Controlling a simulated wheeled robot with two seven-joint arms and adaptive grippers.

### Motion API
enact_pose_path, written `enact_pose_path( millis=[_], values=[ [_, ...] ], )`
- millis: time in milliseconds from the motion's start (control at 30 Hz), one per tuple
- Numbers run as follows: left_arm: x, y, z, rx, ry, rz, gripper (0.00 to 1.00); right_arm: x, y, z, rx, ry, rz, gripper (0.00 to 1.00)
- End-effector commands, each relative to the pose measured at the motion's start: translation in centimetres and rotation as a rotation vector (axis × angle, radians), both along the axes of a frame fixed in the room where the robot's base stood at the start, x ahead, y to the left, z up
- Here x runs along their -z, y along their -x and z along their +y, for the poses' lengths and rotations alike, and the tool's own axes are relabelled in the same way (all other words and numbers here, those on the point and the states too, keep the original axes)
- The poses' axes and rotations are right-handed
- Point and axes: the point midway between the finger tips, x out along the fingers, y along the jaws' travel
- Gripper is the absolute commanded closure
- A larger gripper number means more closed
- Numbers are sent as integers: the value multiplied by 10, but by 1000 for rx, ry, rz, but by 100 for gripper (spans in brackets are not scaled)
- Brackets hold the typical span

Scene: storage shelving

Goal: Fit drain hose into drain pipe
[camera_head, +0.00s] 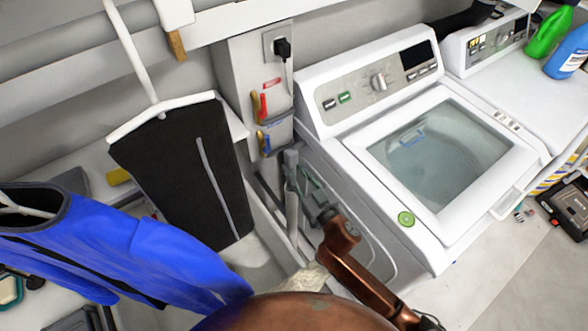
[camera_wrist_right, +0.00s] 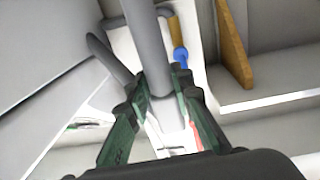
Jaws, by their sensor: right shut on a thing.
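My right gripper (camera_head: 303,178) is beside the left side of the washing machine (camera_head: 350,150). In the right wrist view its green fingers (camera_wrist_right: 162,92) are closed around a grey tube, which I take to be the drain hose (camera_wrist_right: 146,35). In the head view a grey upright tube (camera_head: 292,212) stands at the fingertips. A second grey tube, perhaps the drain pipe (camera_wrist_right: 108,58), slants beside the held one in the wrist view. I cannot tell whether hose and pipe are joined. My left gripper is not in view.
Red and blue valves (camera_head: 264,138) are on the wall box behind the tubes. A black garment (camera_head: 180,170) on a hanger and a blue garment (camera_head: 110,245) hang on the left. The gap beside the washer is narrow. Bottles (camera_head: 550,32) stand far right.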

Motion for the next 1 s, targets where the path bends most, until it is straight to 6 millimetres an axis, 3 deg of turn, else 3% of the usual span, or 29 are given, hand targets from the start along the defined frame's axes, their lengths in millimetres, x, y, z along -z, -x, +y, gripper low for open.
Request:
enact_pose_path(
  millis=[1000],
  values=[
    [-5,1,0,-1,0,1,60,0,0,0,1,0,0,100]
  ],
)
